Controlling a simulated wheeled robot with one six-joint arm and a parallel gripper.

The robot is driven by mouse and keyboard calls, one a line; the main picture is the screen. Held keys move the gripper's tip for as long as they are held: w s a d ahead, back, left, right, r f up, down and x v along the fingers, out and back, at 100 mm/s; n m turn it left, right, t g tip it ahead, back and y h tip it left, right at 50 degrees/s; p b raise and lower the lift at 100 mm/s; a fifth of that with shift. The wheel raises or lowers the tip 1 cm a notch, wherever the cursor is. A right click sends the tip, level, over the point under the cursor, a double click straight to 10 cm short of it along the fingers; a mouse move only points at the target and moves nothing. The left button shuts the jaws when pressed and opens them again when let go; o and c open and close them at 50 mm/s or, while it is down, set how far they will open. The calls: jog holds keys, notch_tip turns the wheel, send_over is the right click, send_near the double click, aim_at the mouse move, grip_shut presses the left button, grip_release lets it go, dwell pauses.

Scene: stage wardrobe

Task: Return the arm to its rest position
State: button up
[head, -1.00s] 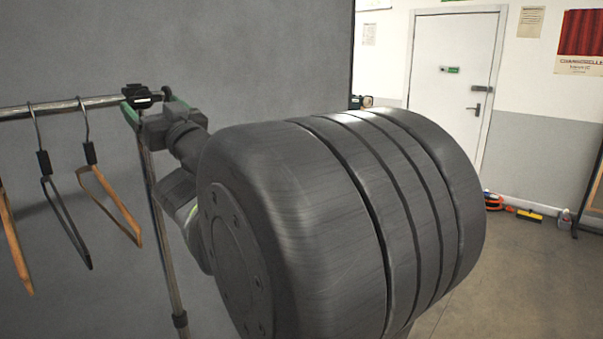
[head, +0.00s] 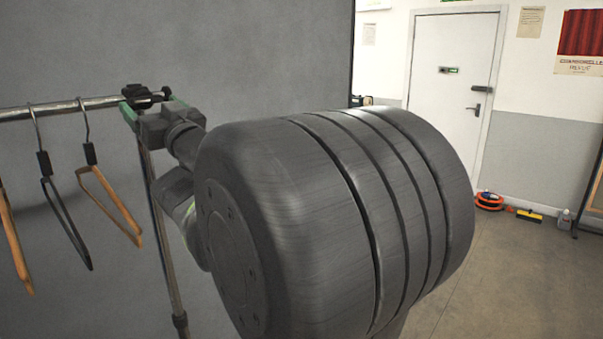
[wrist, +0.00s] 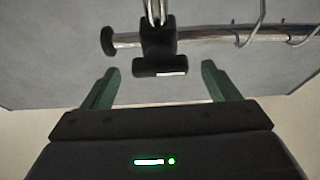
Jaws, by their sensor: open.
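My gripper (head: 146,103) is at the right end of the clothes rail (head: 70,107) in the head view, partly hidden behind my own large grey arm joint. In the wrist view my gripper (wrist: 160,88) has its two green fingers spread wide, with nothing between them. The rail's end (wrist: 130,40) with its black end cap and a black clamp-like fitting (wrist: 160,60) lies just beyond the fingertips. I cannot tell whether a finger touches it.
Several hangers, among them a black one (head: 62,215) and a wooden one (head: 108,200), hang left of my gripper. A grey panel (head: 250,60) stands behind the rail. A white door (head: 453,95), an orange cable reel (head: 489,200) and open floor are at the right.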

jog(key=x, duration=0.3)
jog(key=shift+w+a+r+p, duration=0.2)
jog(key=shift+a+r+p, duration=0.05)
jog(key=shift+a+p, duration=0.1)
jog(key=shift+r+m+p, duration=0.1)
jog(key=shift+m+p, duration=0.4)
jog(key=shift+s+d+r+m+t+h+p, duration=0.15)
jog(key=shift+m+t+h+p, duration=0.25)
jog(key=shift+m+p, duration=0.7)
jog(key=shift+p, duration=0.2)
jog(key=shift+s+d+f+t+h+b, duration=0.15)
jog(key=shift+d+f+b, duration=0.05)
jog(key=shift+f+b, duration=0.2)
jog(key=shift+s+d+f+t+h+b, duration=0.2)
jog(key=shift+f+b, duration=0.1)
jog(key=shift+f, duration=0.15)
jog(key=n+g+h+p, duration=0.2)
jog(key=n+g, duration=0.2)
jog(key=n, duration=1.7)
send_near(147, 100)
jog(key=s, duration=0.3)
jog(key=shift+s+d+f, duration=0.1)
jog(key=shift+s+d, duration=0.05)
jog(key=shift+d, duration=0.2)
